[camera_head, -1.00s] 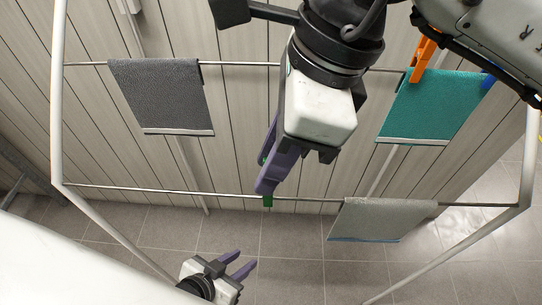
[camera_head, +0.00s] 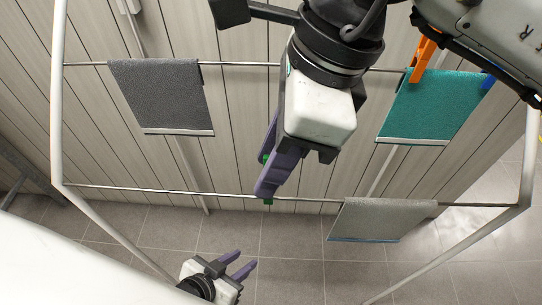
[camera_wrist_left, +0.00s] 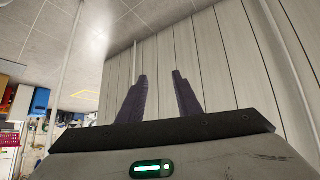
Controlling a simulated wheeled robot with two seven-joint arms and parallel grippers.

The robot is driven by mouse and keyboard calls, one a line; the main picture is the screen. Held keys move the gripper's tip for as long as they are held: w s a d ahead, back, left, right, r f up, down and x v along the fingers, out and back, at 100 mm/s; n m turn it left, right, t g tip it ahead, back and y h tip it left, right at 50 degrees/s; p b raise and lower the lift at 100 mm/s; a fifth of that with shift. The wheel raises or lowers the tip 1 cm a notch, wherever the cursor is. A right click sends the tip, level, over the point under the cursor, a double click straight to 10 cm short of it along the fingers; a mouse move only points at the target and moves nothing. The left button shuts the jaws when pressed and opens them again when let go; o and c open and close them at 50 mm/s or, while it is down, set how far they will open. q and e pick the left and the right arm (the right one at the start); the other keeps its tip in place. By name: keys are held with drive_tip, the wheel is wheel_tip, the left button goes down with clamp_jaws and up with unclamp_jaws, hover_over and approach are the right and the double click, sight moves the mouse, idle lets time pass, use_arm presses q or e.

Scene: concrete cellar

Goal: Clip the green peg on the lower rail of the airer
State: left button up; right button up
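My right gripper (camera_head: 267,185) comes down from the top middle in the head view, its purple fingers at the lower rail (camera_head: 150,191). It appears shut on the green peg (camera_head: 268,202), mostly hidden by the fingers. I cannot tell whether the peg's jaws are around the rail. My left gripper (camera_head: 243,263) is open and empty, low in the head view and well below the rail. Its two spread fingers also show in the left wrist view (camera_wrist_left: 160,85).
A dark grey cloth (camera_head: 165,97) and a teal cloth (camera_head: 432,105) hang on the upper rail (camera_head: 240,64). An orange peg (camera_head: 422,55) and a blue peg (camera_head: 488,80) are at the teal cloth. A light grey cloth (camera_head: 385,218) hangs on the lower rail, right of my right gripper.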

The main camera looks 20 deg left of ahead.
drive_tip(key=o, duration=0.6)
drive_tip(key=shift+r, duration=0.1)
use_arm(q)
drive_tip(key=shift+w+d+r, duration=0.15)
drive_tip(key=shift+d+r, duration=0.1)
drive_tip(key=shift+r, duration=0.25)
drive_tip(key=shift+w+d+r, duration=0.1)
drive_tip(key=shift+d+r, duration=0.15)
drive_tip(key=shift+r, duration=0.25)
use_arm(e)
drive_tip(key=v, duration=1)
drive_tip(key=shift+d, duration=0.1)
